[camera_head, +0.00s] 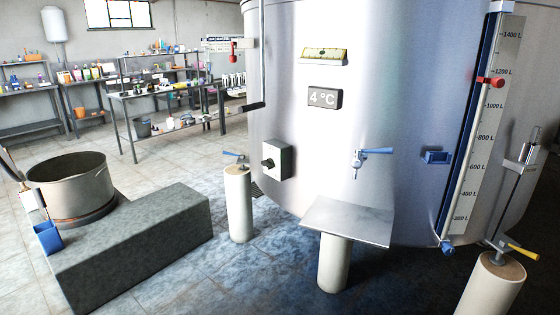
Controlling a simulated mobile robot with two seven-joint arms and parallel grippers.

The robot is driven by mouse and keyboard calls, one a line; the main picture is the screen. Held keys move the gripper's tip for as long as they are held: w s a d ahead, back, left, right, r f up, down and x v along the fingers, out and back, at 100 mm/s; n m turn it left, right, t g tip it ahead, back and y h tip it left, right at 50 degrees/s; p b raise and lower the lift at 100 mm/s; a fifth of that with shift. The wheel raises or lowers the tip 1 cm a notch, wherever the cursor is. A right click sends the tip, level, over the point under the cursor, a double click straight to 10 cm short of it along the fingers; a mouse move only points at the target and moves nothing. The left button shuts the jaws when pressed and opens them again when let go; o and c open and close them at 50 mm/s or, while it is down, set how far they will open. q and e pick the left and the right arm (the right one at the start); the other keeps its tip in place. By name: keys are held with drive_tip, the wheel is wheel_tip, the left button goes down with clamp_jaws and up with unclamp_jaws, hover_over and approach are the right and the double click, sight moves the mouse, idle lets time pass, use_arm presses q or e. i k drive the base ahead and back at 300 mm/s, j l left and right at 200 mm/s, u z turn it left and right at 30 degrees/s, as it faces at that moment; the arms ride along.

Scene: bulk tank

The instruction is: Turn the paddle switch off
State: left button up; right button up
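A light grey switch box (281,160) is fixed low on the left part of the big steel tank (400,70). A black rotary knob (267,163) sticks out from the box's left-facing front. It is the only thing in view that looks like the paddle switch. The knob is small, and I cannot read any on or off marking or tell its setting. Neither of my grippers is in view, and nothing touches the knob.
A post (239,205) with a blue-handled valve stands just left of the switch box. A steel shelf (350,220) on a post juts out to the right, below a blue-handled tap (372,151). A stone block (140,250) bears a pot (70,180). Tiled floor between is clear.

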sight(268, 163)
drive_tip(key=i+j+u, duration=0.1)
drive_tip(key=i+j, duration=0.3)
drive_tip(key=j, duration=0.2)
drive_tip(key=i+j, duration=0.45)
drive_tip(key=j, duration=0.15)
drive_tip(key=k+u, duration=0.05)
